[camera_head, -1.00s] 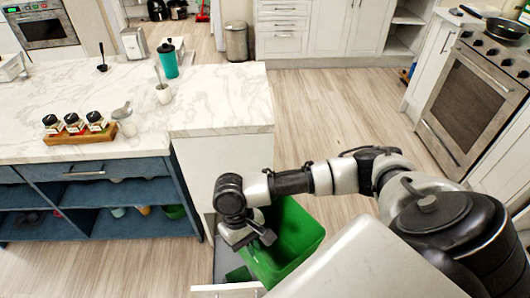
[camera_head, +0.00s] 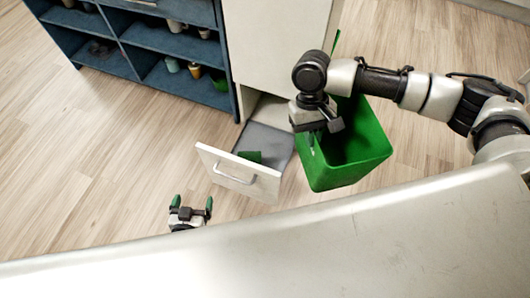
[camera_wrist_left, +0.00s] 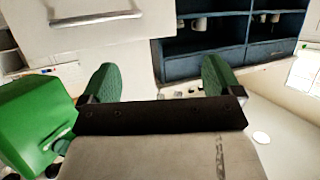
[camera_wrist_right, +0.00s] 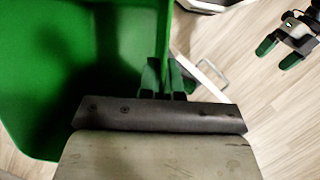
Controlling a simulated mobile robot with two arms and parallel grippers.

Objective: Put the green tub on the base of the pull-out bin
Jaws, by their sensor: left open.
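The green tub (camera_head: 345,160) hangs tilted, open side up, just right of the pull-out bin in the head view. My right gripper (camera_head: 322,128) is shut on the tub's wall near the rim; the right wrist view shows its fingers (camera_wrist_right: 166,80) on that wall. The pull-out bin (camera_head: 240,178) is drawn out, with a white front and handle. Its grey base (camera_head: 268,143) is partly visible. My left gripper (camera_head: 190,205) is open and empty, in front of the bin's front. The left wrist view shows the tub (camera_wrist_left: 35,120) at left.
A small green piece (camera_head: 250,157) shows inside the bin behind its front. A blue open shelf unit (camera_head: 165,55) with cups and pots stands at the back left. A white cabinet side (camera_head: 275,45) rises behind the bin. Wooden floor (camera_head: 90,190) is clear to the left.

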